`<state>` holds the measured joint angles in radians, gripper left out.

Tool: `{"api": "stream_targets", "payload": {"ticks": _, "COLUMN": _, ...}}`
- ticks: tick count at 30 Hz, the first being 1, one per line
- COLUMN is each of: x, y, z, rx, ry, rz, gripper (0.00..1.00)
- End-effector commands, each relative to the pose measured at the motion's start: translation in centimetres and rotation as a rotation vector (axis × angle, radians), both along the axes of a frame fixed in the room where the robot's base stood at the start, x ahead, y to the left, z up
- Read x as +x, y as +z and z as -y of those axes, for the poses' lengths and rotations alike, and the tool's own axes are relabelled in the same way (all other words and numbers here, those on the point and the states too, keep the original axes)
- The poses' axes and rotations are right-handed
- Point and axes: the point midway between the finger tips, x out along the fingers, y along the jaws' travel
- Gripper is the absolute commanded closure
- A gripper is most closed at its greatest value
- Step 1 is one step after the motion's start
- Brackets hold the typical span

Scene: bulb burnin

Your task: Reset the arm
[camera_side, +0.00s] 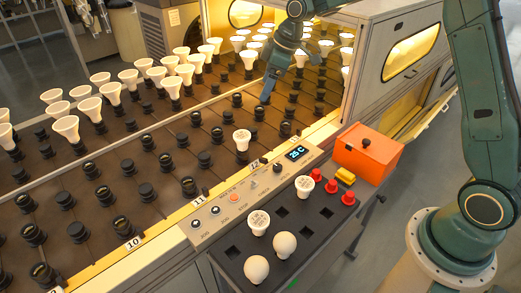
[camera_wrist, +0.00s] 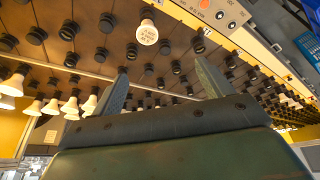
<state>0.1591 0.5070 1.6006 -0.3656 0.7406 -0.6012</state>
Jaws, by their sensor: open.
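My gripper (camera_side: 268,88) is over the far right part of the socket rack (camera_side: 140,195) in the side view, with nothing between its fingers. In the wrist view its two fingers (camera_wrist: 160,88) stand wide apart, pointing at rows of black sockets. One white bulb (camera_side: 242,138) with print on its face sits in a socket in the row by label 12; it also shows in the wrist view (camera_wrist: 147,32), beyond the fingers. My gripper is apart from it. Many white bulbs (camera_side: 108,92) stand in the farther rows.
A control panel (camera_side: 250,185) with a display reading about 25 C runs along the rack's front. A dark tray (camera_side: 290,225) in front holds reflector bulbs (camera_side: 259,222) and round bulbs (camera_side: 256,268). An orange box (camera_side: 368,152), red pieces and a yellow piece (camera_side: 345,176) stand at its right end.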

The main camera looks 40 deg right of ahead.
Motion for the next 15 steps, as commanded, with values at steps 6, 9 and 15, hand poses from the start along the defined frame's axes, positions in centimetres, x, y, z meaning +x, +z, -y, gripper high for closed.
{"api": "stream_targets", "payload": {"ticks": 6, "x": -4.1, "y": 4.4, "z": -0.7, "rx": -0.010, "ry": -0.088, "rz": 0.010, "gripper": 0.22}}
{"api": "stream_targets", "payload": {"ticks": 9, "x": -6.1, "y": 6.0, "z": -1.0, "rx": -0.013, "ry": -0.131, "rz": 0.014, "gripper": 0.22}}
{"api": "stream_targets", "payload": {"ticks": 15, "x": -10.3, "y": 8.7, "z": -1.4, "rx": -0.015, "ry": -0.213, "rz": 0.024, "gripper": 0.22}}
